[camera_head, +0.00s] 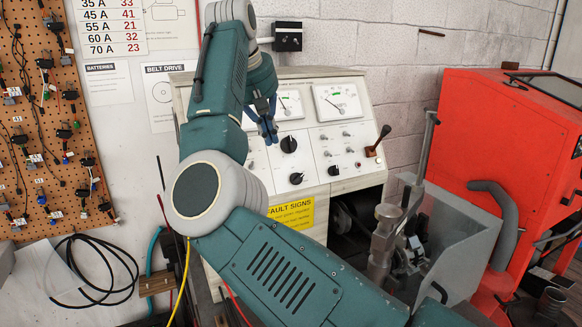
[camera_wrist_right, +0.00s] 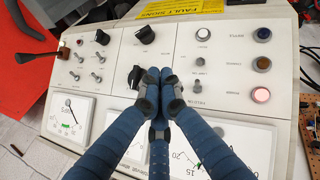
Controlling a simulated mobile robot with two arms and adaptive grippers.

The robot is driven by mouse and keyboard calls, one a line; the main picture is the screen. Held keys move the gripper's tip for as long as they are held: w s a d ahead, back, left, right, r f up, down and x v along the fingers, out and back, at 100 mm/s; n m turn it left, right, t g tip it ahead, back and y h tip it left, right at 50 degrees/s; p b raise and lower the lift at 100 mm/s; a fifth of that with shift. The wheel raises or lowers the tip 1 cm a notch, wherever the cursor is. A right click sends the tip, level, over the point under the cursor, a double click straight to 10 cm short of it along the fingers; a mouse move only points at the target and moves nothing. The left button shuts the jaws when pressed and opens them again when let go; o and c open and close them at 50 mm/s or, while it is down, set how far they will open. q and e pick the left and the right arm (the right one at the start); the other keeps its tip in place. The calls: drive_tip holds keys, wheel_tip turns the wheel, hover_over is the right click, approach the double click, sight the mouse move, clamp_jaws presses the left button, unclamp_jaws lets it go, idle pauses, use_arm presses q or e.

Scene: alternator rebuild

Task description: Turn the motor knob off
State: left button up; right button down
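The control panel (camera_head: 340,148) slopes up at the back. It carries an upper black knob (camera_head: 289,144), a lower black knob (camera_head: 297,178) and a smaller black knob (camera_head: 334,170) to the right. I cannot read which is labelled motor. My right gripper (camera_head: 268,130) is near the upper knob, on its left. In the right wrist view, which is upside down, the blue fingers (camera_wrist_right: 160,80) are together and empty, right beside the upper knob (camera_wrist_right: 135,77); whether they touch it is unclear. The lower knob (camera_wrist_right: 145,35) is clear of them. My left gripper is not in view.
Dial meters (camera_head: 339,102) sit above the knobs. Round indicators (camera_wrist_right: 261,95), one glowing pinkish white, line the other side. A grey vise-like fixture (camera_head: 388,230) and a red machine (camera_head: 500,130) are on the right.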

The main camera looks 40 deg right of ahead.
drive_tip(key=p, duration=0.1)
approach(290, 180)
drive_tip(key=w, duration=0.2)
drive_tip(key=x, duration=0.3)
drive_tip(key=shift+w+r+p, duration=0.1)
drive_tip(key=shift+w+p, duration=0.1)
drive_tip(key=shift+p, duration=0.2)
drive_tip(key=shift+s+d+f, duration=0.45)
drive_tip(key=shift+s+f, duration=0.25)
drive_tip(key=shift+f, duration=0.05)
drive_tip(key=shift+s+f+p, duration=0.15)
drive_tip(key=shift+s+p, duration=0.1)
drive_tip(key=shift+p, duration=0.1)
drive_tip(key=shift+s+f, duration=0.15)
drive_tip(key=shift+f, duration=0.15)
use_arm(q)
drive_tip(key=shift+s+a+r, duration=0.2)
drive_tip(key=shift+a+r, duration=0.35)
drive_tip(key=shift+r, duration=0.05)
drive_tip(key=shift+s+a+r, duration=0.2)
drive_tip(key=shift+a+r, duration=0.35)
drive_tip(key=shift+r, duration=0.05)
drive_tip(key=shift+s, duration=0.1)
use_arm(e)
drive_tip(key=shift+d, duration=0.1)
